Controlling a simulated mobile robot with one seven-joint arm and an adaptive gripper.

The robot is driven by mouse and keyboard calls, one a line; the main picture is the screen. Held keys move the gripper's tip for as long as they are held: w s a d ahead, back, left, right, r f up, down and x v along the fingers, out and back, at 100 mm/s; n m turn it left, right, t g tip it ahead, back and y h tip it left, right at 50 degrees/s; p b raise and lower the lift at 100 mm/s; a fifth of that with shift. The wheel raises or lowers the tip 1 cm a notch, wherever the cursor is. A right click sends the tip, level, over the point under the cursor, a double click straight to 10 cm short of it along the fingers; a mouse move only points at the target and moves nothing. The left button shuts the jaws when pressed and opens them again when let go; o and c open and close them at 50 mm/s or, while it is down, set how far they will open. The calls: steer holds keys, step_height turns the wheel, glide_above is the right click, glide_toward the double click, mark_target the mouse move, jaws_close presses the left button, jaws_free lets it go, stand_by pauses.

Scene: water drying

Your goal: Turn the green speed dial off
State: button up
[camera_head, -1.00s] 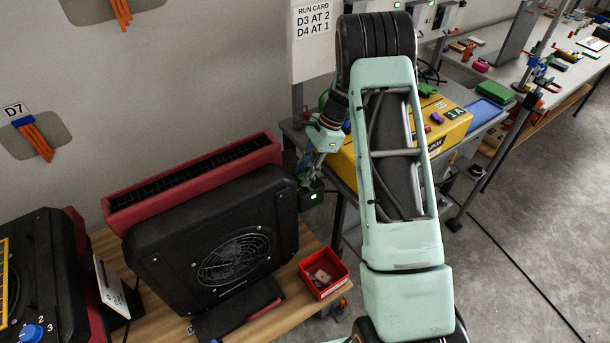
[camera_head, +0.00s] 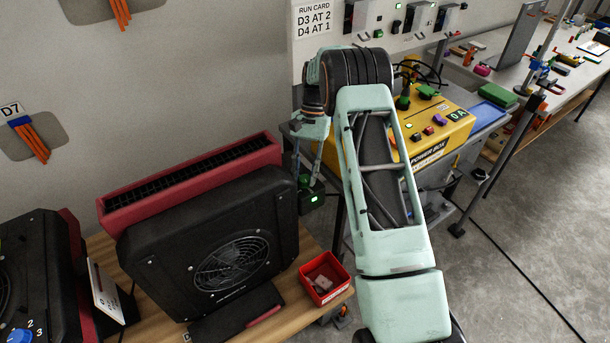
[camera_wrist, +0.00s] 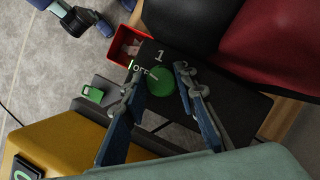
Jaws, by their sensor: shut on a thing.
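The green speed dial (camera_wrist: 161,81) sits on a black panel (camera_wrist: 186,105) marked OFF and 1 in the wrist view. A pale pointer mark on the dial faces the OFF label. My gripper (camera_wrist: 160,78) has one finger on each side of the dial and is shut on it. In the head view my gripper (camera_head: 307,178) reaches down beside the right end of the black blower (camera_head: 225,235). A small black box with a lit green light (camera_head: 314,198) is at its fingertips.
A red bin (camera_head: 325,278) stands on the wooden bench near the blower. A yellow power box (camera_head: 430,145) with a display reading 0 A is behind my arm. A run card (camera_head: 313,22) hangs above. Grey floor is open at right.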

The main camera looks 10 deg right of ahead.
steer(key=shift+n+h, duration=0.5)
steer(key=shift+n, duration=0.6)
steer(key=o, duration=0.9)
steer(key=v, duration=1.2)
steer(key=shift+w, duration=0.15)
